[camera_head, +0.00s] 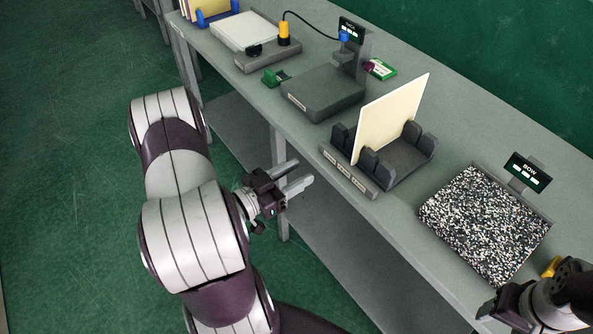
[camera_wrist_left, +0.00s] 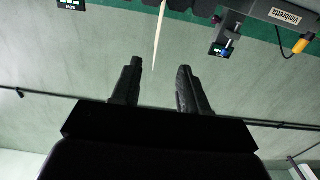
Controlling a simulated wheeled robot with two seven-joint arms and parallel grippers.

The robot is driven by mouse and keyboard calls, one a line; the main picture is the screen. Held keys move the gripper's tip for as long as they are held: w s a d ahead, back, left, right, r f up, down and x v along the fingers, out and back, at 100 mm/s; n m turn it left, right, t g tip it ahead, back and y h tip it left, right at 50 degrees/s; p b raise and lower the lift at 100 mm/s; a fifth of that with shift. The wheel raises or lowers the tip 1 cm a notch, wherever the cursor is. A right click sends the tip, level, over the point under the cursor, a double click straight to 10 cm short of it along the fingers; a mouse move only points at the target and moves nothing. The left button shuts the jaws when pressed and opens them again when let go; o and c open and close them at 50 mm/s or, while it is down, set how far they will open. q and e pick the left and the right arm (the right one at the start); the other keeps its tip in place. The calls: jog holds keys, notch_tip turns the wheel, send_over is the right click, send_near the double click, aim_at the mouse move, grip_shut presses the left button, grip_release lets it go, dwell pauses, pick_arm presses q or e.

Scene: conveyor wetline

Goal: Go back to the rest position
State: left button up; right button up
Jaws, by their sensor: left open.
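My left gripper (camera_head: 303,172) is open and empty in front of the bench, clear of its front edge. In the left wrist view its two fingers (camera_wrist_left: 158,72) stand apart with nothing between them. A cream panel (camera_head: 391,120) stands upright, slightly tilted, in a dark slotted holder (camera_head: 400,172) on the bench. It shows edge-on in the left wrist view (camera_wrist_left: 159,30), beyond the fingers. Part of my right arm (camera_head: 545,305) is at the lower right; its fingers are not clearly seen.
The grey bench (camera_head: 455,150) runs diagonally from upper left to lower right. On it are a speckled plate (camera_head: 485,222) with a "BOW" display (camera_head: 527,172), a dark station (camera_head: 325,92), a green item (camera_head: 382,69) and a white plate (camera_head: 245,31). Green floor (camera_head: 70,150) lies open at left.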

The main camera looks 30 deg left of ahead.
pick_arm(q)
jog(key=shift+f, duration=0.1)
jog(key=s+a+f+n+g+y, duration=0.5)
jog(key=a+f+g+y, duration=0.25)
jog(key=f+g, duration=0.35)
jog(key=s+d+r+g, duration=0.1)
jog(key=d+r+g, duration=0.1)
jog(key=d+r, duration=0.4)
jog(key=s+d+r+m+g+h, duration=0.1)
jog(key=d+r, duration=0.4)
jog(key=d, duration=0.7)
jog(key=shift+r+g, duration=0.35)
jog(key=shift+g, duration=0.45)
